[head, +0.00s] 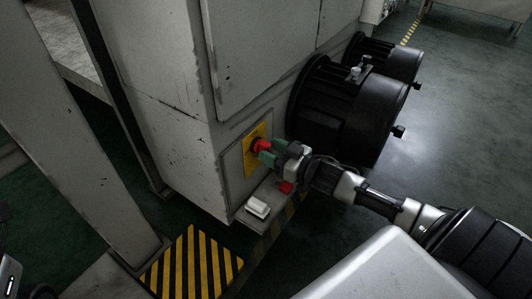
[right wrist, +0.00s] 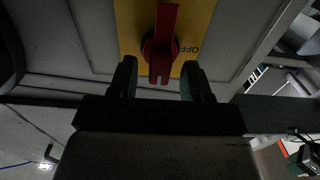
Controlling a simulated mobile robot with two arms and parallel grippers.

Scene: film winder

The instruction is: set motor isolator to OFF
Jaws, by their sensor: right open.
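The motor isolator is a red rotary handle (head: 262,146) on a yellow plate (head: 249,157), set on the grey cabinet's lower side. In the right wrist view the red handle (right wrist: 164,45) stands upright in the picture, and the letters OFF show upside down on the yellow plate (right wrist: 200,18) to its right. My right gripper (head: 269,152) is open in front of the plate. In the right wrist view the fingers of my right gripper (right wrist: 158,78) are on either side of the handle's lower end, with a gap on both sides. My left gripper is not seen.
Two black motors (head: 335,115) stick out of the cabinet (head: 165,95) beside my right arm. A white block (head: 257,207) and a small red item (head: 286,187) are below the isolator. A yellow-and-black striped patch (head: 190,265) marks the floor. Open floor lies to the right.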

